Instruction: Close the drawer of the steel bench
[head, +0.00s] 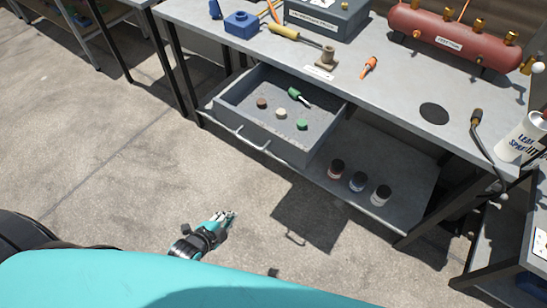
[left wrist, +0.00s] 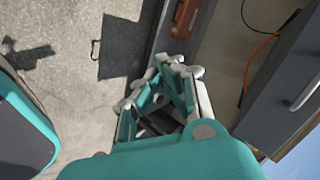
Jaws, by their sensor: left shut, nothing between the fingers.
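The steel bench (head: 395,95) stands across the upper right of the head view. Its grey drawer (head: 235,122) is pulled out, with a bar handle (head: 252,139) on its front. Inside lie a green-handled screwdriver (head: 299,96) and a brown, a beige and a green round piece. My left gripper (head: 232,214) is shut and empty, in front of the drawer and apart from it, nearer to me. It also shows in the left wrist view (left wrist: 170,62). There, a grey panel with a bar handle (left wrist: 304,94) at the right looks like the drawer front. My right gripper is not in view.
Three small jars (head: 357,181) stand on the bench's lower shelf (head: 310,168). The concrete floor (head: 110,150) before the drawer is clear.

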